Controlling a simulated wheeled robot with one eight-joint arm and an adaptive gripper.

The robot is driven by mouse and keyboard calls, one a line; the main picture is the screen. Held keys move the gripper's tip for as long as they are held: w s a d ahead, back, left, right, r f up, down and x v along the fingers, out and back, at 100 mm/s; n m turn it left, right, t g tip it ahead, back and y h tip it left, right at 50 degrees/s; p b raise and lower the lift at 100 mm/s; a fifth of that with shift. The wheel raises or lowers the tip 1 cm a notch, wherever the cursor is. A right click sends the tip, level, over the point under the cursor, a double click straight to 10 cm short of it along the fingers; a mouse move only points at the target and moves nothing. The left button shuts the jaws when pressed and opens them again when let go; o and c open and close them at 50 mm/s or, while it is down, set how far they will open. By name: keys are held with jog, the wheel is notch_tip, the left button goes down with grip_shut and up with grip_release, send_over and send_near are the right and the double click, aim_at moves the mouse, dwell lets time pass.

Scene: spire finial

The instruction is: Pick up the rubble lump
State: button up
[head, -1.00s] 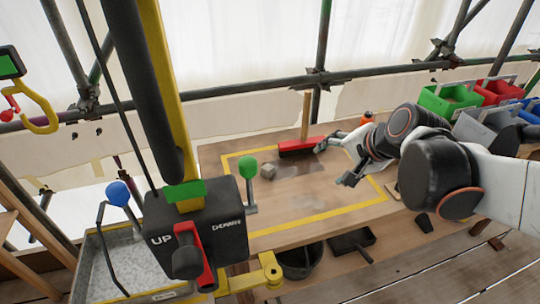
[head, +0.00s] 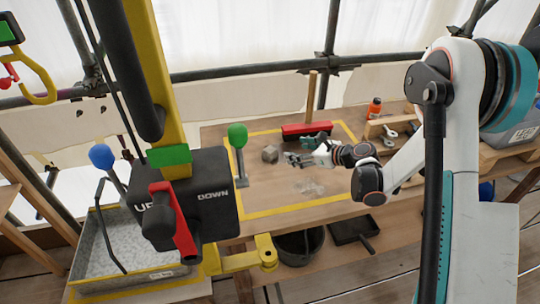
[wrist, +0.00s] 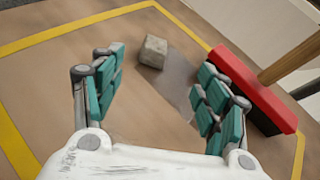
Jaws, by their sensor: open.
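The rubble lump (head: 270,154) is a small grey-brown block on the wooden bench, inside the yellow taped outline. In the wrist view the lump (wrist: 154,51) lies beyond the fingertips, between the lines of the two fingers and nearer the left one. My gripper (head: 296,160) is just right of the lump in the head view, pointing left towards it. In the wrist view my gripper (wrist: 163,72) is open, with teal-padded fingers wide apart and nothing between them.
A red brush (head: 306,130) with an upright wooden handle lies close behind my gripper, by the right finger in the wrist view (wrist: 255,90). A green-knobbed lever (head: 239,160) stands left of the lump. An orange bottle (head: 375,107) and wrenches (head: 390,133) are at the right.

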jog(key=shift+w+a+f+m, duration=0.15)
jog(key=shift+f+m, duration=0.1)
jog(key=shift+f, duration=0.25)
jog(key=shift+w+f+m, duration=0.1)
jog(key=shift+f+m, duration=0.15)
jog(key=shift+f, duration=0.25)
jog(key=b, duration=0.2)
send_near(270, 149)
jog(key=w+a+f, duration=0.2)
jog(key=shift+w+a+f, duration=0.25)
jog(key=shift+f, duration=0.15)
jog(key=shift+a+r+b+x, duration=0.1)
jog(key=shift+r+b+x, duration=0.1)
jog(key=shift+b+x, duration=0.95)
jog(key=shift+a+r+b+x, duration=0.15)
jog(key=shift+b+x, duration=0.3)
jog(key=shift+x, duration=1.4)
jog(key=shift+r, duration=0.1)
jog(key=c, duration=1.3)
